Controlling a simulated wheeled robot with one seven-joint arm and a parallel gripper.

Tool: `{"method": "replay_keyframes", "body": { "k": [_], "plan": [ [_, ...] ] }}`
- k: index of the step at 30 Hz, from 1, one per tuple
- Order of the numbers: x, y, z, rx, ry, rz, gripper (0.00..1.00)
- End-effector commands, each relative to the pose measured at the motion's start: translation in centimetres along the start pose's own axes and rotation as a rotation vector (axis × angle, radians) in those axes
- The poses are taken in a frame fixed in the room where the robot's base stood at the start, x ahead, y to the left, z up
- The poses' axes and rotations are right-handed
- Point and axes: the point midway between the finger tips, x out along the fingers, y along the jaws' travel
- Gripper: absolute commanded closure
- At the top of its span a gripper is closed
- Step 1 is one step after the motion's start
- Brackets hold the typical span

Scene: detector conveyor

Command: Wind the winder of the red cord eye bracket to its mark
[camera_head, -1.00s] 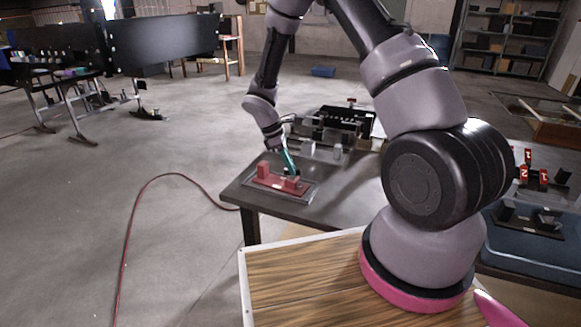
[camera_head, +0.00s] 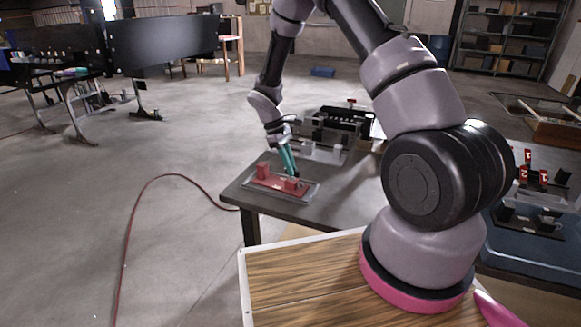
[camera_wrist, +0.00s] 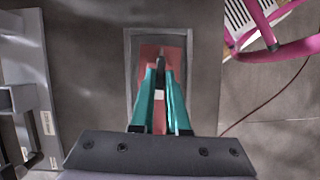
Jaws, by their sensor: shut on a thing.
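The red cord eye bracket (camera_head: 268,181) lies on a grey plate near the front left of the table, with a red block (camera_head: 262,169) at its left end and another (camera_head: 291,184) towards its right end. In the wrist view the red bracket (camera_wrist: 176,54) is behind my fingers. My gripper (camera_head: 294,174) has teal fingers that point down at the right end of the bracket. In the wrist view my gripper (camera_wrist: 161,68) is shut on a small dark part, apparently the winder (camera_wrist: 161,55). A pale patch shows between the fingers. I cannot make out the mark.
The grey table (camera_head: 325,205) has free room to the right of the bracket. A black and grey fixture (camera_head: 338,128) stands behind it. A blue bin (camera_head: 540,258) with red numbered tags above it is at the right. A red cable (camera_head: 130,225) lies on the floor.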

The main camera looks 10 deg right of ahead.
Motion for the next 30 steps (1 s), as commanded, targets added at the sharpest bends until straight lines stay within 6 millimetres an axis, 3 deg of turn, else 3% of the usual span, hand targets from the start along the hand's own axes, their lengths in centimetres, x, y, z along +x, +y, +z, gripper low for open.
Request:
{"method": "replay_keyframes", "body": {
  "k": [6,7,9,20,23,30],
  "plan": [
    [0.0,0.0,0.0,-0.001,0.000,0.000,1.00],
    [0.0,0.0,0.0,-0.001,0.000,0.000,0.75],
    [0.0,0.0,0.0,-0.001,0.000,0.000,0.56],
    [-0.4,0.0,0.0,-0.001,0.001,0.001,0.56],
    [-1.6,0.0,-0.1,-0.002,0.003,0.003,0.56],
    [-6.4,0.1,-0.1,-0.001,0.005,0.003,0.56]
  ]
}}
